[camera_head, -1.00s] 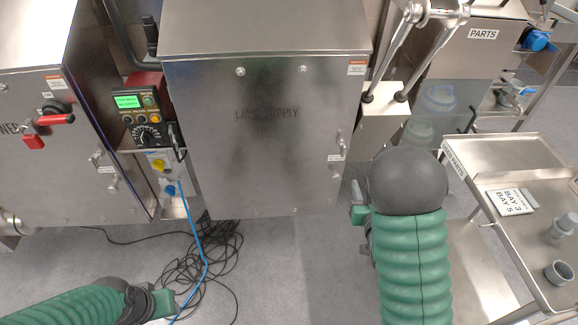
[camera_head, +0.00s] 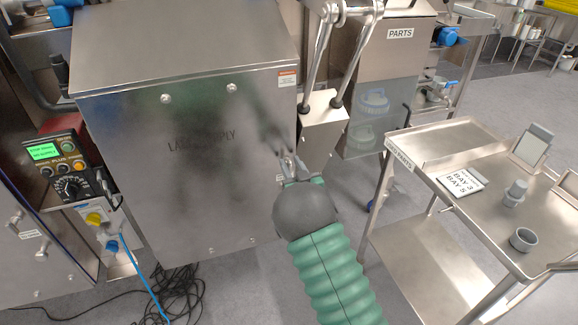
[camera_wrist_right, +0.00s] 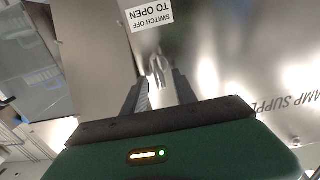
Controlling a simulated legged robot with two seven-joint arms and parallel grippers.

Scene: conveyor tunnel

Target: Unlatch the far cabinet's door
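The steel cabinet marked LAMP SUPPLY (camera_head: 190,190) stands in the middle left of the head view with its door shut. Its lettering is partly in shadow or reflection. My right gripper (camera_head: 290,166) is at the right edge of this door, where its fingers and wrist partly hide the latch. In the right wrist view my right gripper (camera_wrist_right: 158,78) is open, with one finger on each side of the small silver latch (camera_wrist_right: 157,68). I cannot tell whether the fingers touch it. My left gripper is out of view.
A SWITCH OFF TO OPEN label (camera_wrist_right: 152,15) is beside the latch. A control box (camera_head: 64,165) and cables (camera_head: 178,290) are left of and below the cabinet. A steel trolley (camera_head: 440,215) stands to the right. Another cabinet is at the left edge.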

